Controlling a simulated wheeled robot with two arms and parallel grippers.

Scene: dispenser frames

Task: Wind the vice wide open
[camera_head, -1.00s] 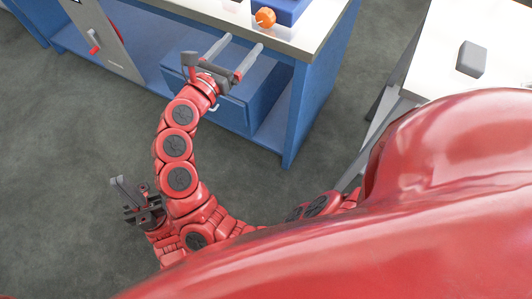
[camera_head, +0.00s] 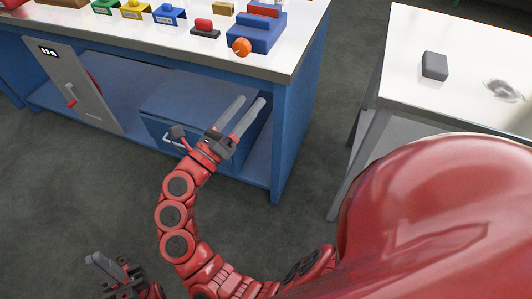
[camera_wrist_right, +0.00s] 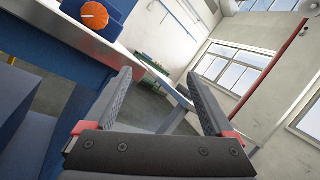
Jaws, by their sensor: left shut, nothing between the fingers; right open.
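The vice is a blue block (camera_head: 257,38) with red parts on top, at the front edge of the white workbench (camera_head: 180,45). Its orange knob (camera_head: 241,47) faces the bench's front side. In the right wrist view the knob (camera_wrist_right: 95,15) shows at upper left against the blue body (camera_wrist_right: 118,8). My right gripper (camera_head: 252,100) is open and empty, below the knob in the picture and apart from it. In its wrist view the fingers (camera_wrist_right: 155,82) stand wide apart. My left gripper (camera_head: 93,260) is shut and empty at lower left, far from the vice.
Green (camera_head: 104,6), yellow (camera_head: 135,10) and blue (camera_head: 168,15) holders and a red-topped black block (camera_head: 205,28) stand left of the vice. A blue drawer box (camera_head: 180,105) hangs below. Another white table (camera_head: 455,60) with a grey block (camera_head: 434,66) stands right.

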